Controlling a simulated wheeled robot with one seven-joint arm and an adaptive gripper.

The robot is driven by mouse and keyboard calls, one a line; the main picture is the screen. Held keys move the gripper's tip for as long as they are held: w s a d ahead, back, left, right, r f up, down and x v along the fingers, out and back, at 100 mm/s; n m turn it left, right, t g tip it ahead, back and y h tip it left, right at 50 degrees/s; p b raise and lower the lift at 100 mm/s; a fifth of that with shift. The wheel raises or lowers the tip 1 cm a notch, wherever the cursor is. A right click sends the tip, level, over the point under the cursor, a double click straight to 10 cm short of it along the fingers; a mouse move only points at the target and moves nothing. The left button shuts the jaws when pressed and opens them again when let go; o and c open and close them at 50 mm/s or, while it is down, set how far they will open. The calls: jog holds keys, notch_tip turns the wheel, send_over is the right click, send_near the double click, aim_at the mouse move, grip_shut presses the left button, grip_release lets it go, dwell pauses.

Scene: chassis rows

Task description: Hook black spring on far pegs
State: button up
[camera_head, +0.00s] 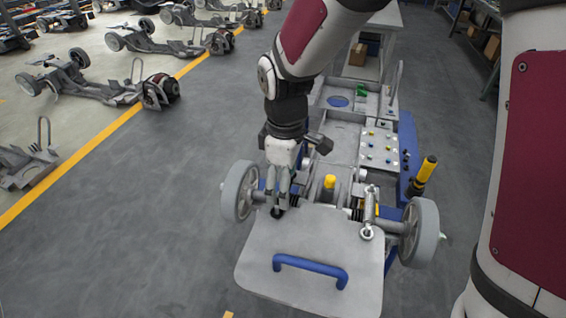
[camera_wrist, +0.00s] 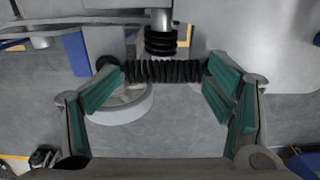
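In the wrist view a black coiled spring (camera_wrist: 165,71) lies level across the space between my fingertips, with a dark round end at its left. My gripper (camera_wrist: 165,82) is open, its teal-padded fingers spread wide on both sides of the spring. The fingertips overlap the spring's ends in the picture; I cannot tell whether they touch it. A second black coil (camera_wrist: 160,42) sits upright around a grey rod just above. In the head view my gripper (camera_head: 279,205) points down at the chassis behind the front plate. I cannot make out the far pegs.
The chassis has a grey front plate (camera_head: 310,250) with a blue handle (camera_head: 310,270), wheels (camera_head: 240,190) on both sides, a silver damper (camera_head: 368,212) and a yellow-topped post (camera_head: 422,175). Other chassis (camera_head: 100,85) stand beyond a yellow floor line.

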jog(key=shift+r, duration=0.15)
dwell(0.5)
notch_tip(320, 180, up, 12)
dwell(0.5)
jog(key=s+d+r+m+t, duration=0.2)
jog(key=s+d+r+m, duration=0.1)
jog(key=s+d+m, duration=0.4)
jog(key=s+d+r+m+t, duration=0.3)
jog(key=s+d+m, duration=0.4)
jog(key=s+d, duration=0.1)
jog(key=shift+d+r+t, duration=0.3)
jog(key=shift+d+r, duration=0.05)
jog(key=shift+d, duration=0.2)
dwell(0.9)
